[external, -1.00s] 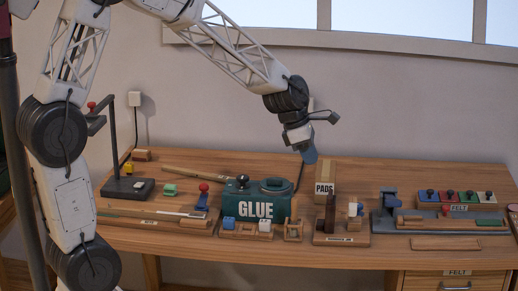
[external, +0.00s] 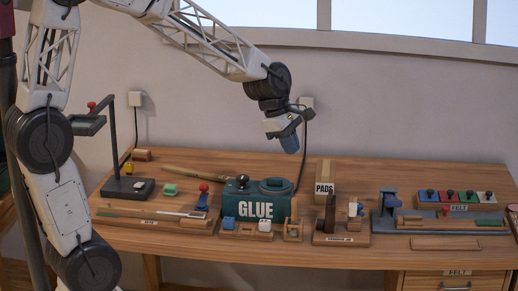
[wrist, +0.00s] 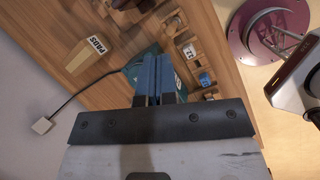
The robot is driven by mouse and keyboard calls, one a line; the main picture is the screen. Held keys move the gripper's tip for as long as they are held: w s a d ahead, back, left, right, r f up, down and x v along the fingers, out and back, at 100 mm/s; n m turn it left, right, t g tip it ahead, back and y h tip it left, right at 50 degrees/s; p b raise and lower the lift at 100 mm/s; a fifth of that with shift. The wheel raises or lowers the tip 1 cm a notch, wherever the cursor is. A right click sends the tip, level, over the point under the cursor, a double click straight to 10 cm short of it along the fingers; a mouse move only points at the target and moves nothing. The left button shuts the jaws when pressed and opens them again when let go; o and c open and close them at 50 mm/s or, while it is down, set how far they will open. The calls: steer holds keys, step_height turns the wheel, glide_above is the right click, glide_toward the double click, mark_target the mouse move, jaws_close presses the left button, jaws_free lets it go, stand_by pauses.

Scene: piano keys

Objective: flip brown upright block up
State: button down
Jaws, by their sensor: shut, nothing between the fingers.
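A dark brown upright block (external: 330,212) stands on a small wooden base (external: 341,240) right of the green GLUE box, in front of the PADS box. In the wrist view a dark brown shape, probably this block, is at the top edge, partly cut off. My gripper (external: 291,147) is in the air above and behind the GLUE box, up and left of the brown block, well apart from it. In the wrist view its blue fingers (wrist: 153,70) are together with nothing between them.
The GLUE box (external: 256,203) stands at mid-table, with the PADS box (external: 325,176) to its right. Small wooden holders with blue and white blocks (external: 247,226) sit in front. A blue clamp-like tool (external: 389,203) and a felt tray (external: 458,206) are right. A lamp-like stand (external: 126,186) is left.

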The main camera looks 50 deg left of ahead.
steer(key=s+a+r+m+y, duration=0.1)
steer(key=s+r+m, duration=0.2)
steer(key=s+m, duration=0.8)
steer(key=s+a+r+m+y, duration=0.1)
steer(key=s+a+r+m, duration=0.1)
steer(key=s+m, duration=0.9)
steer(key=s, duration=0.8)
steer(key=shift+r+y, duration=0.4)
